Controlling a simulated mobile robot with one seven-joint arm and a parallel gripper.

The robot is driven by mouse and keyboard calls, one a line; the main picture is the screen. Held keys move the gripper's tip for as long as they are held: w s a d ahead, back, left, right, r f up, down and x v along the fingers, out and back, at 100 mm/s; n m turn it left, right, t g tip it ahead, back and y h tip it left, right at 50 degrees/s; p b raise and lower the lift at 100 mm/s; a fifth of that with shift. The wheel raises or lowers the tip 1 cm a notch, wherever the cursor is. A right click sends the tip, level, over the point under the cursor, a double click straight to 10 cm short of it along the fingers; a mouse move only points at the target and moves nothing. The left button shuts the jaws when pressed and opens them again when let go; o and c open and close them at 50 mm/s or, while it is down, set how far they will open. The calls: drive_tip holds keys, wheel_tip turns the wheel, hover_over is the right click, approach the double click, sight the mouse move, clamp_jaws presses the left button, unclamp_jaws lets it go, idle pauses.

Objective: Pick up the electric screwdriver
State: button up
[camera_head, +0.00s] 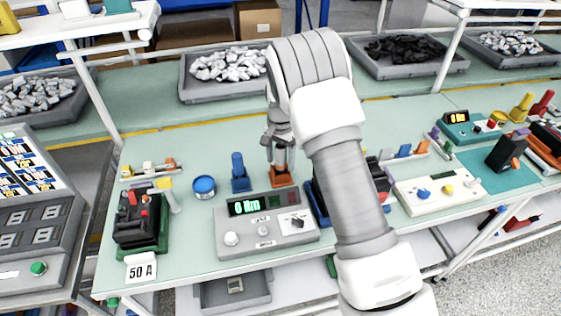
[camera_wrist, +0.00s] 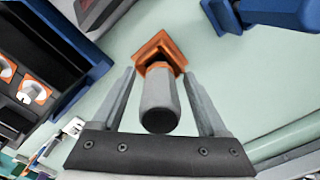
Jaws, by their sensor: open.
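A grey cylindrical tool (camera_wrist: 158,105), which looks like the electric screwdriver, stands upright in an orange square holder (camera_wrist: 152,48). In the head view the orange holder (camera_head: 281,177) is on the table behind the grey meter box, and the tool is largely hidden by my gripper. My gripper (camera_head: 280,160) points down over it. In the wrist view my gripper's fingers (camera_wrist: 160,74) are open on either side of the grey tool, with a visible gap on each side.
A blue upright tool in a blue holder (camera_head: 240,175) stands close to the left. The meter box (camera_head: 266,226) is in front. A blue tape roll (camera_head: 204,187) and a black breaker on a green base (camera_head: 139,222) are farther left. Grey bins (camera_head: 190,80) line the back.

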drive_tip(key=shift+f, duration=0.1)
drive_tip(key=shift+c, duration=0.4)
clamp_jaws()
